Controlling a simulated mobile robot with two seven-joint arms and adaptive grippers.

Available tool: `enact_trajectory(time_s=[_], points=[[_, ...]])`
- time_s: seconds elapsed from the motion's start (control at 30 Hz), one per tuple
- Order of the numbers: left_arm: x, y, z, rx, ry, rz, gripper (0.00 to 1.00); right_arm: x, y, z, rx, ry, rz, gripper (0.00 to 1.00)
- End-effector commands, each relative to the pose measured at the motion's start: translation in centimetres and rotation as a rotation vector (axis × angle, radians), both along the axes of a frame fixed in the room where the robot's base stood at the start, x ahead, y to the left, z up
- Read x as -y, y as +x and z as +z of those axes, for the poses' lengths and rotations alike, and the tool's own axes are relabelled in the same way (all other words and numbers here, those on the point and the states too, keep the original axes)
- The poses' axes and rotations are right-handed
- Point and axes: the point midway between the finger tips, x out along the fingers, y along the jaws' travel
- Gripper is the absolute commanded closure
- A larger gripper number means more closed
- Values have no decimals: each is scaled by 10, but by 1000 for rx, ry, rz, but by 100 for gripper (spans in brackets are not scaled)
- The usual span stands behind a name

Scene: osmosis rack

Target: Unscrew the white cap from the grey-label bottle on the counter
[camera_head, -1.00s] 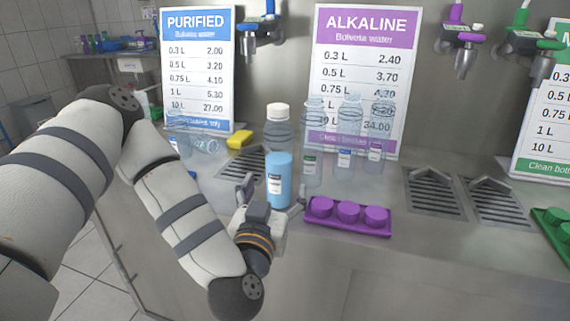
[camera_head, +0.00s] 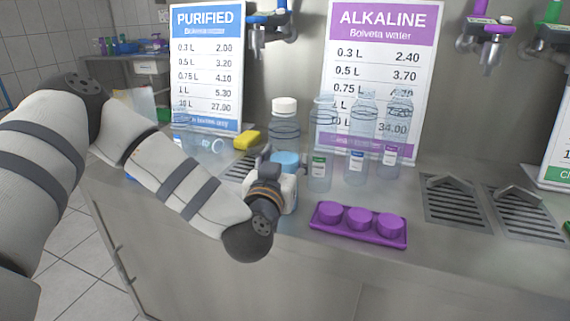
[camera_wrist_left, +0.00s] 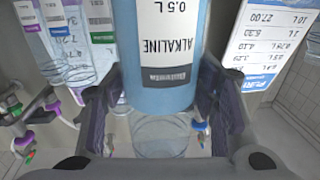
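A clear bottle (camera_head: 284,124) with a white cap (camera_head: 285,105) stands upright on the counter. In the left wrist view the blue bottle (camera_wrist_left: 160,85) has a white label reading ALKALINE 0.5 L with a dark grey strip. The left gripper's fingers (camera_wrist_left: 162,90) lie on both sides of the blue bottle, spread wide; contact is unclear. My right gripper is not in view.
Several clear bottles (camera_head: 356,155) stand to the right. A purple tray (camera_head: 357,237) with three purple caps lies in front of them. A yellow sponge (camera_head: 247,139) and a lying clear bottle (camera_head: 205,144) are at the left. Drain grates (camera_head: 455,199) are at the right.

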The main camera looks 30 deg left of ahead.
Motion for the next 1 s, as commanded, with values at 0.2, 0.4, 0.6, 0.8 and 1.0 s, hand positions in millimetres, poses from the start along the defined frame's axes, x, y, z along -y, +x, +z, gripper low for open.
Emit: enact_trajectory(time_s=[0.2, 0.4, 0.6, 0.8, 1.0], points=[[0, 0, 0, 2, 0, 0, 92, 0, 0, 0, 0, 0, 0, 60], [0, 0, 3, 3, 0, 0, 92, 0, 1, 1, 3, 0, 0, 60], [1, 0, 40, 16, 0, -1, 92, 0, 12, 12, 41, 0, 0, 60], [43, -22, 98, 23, 2, -8, 92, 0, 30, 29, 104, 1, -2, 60], [94, -48, 120, 10, 5, -7, 92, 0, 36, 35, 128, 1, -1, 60]])
